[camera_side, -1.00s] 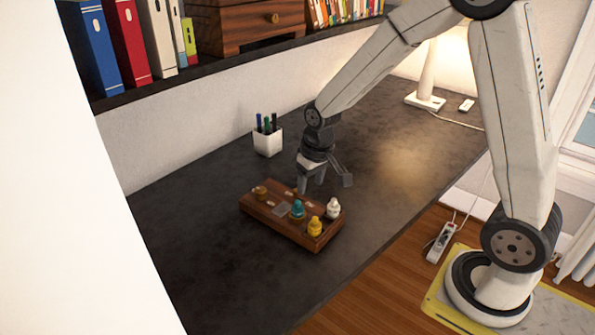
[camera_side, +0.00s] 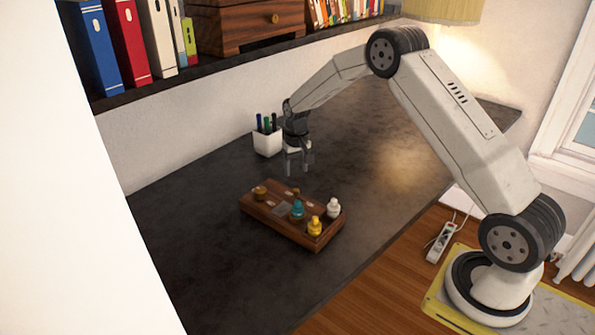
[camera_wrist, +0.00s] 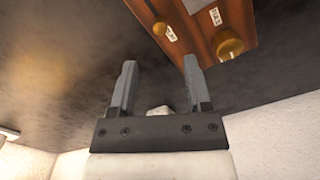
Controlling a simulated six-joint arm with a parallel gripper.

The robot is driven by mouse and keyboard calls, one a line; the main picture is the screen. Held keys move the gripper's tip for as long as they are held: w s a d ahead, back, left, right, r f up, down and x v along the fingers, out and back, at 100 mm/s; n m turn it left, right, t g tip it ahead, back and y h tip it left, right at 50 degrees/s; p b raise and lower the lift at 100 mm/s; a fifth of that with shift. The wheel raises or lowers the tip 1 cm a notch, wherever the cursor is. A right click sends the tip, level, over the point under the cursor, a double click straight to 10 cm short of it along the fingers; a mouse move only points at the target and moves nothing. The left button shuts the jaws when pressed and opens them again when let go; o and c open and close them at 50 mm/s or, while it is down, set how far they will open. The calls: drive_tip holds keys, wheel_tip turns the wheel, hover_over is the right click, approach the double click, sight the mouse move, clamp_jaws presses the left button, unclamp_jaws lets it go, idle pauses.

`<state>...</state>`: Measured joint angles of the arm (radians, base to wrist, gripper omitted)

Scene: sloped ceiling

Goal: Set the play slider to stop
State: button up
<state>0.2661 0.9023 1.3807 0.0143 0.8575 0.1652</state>
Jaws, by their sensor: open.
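A wooden control box (camera_side: 270,225) lies on the dark desk. It carries a brass knob (camera_side: 260,192) at its left end and teal (camera_side: 297,210), yellow (camera_side: 315,226) and white (camera_side: 333,207) pieces toward its right. In the wrist view the box (camera_wrist: 200,38) is cut off at the top. There, a small brass knob (camera_wrist: 159,29) sits beside a white label, and a larger brass knob (camera_wrist: 229,46) sits near another label. I cannot tell which setting the slider is at. My gripper (camera_side: 299,167) is open and empty, above the desk behind the box, apart from it.
A white pen cup (camera_side: 267,143) stands close to the left of my gripper. A shelf (camera_side: 220,66) with binders and a wooden drawer box runs along the wall. The desk (camera_side: 200,265) is clear around the control box.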

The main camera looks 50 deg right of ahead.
sight(296, 189)
drive_tip(key=shift+f, duration=3.9)
clamp_jaws()
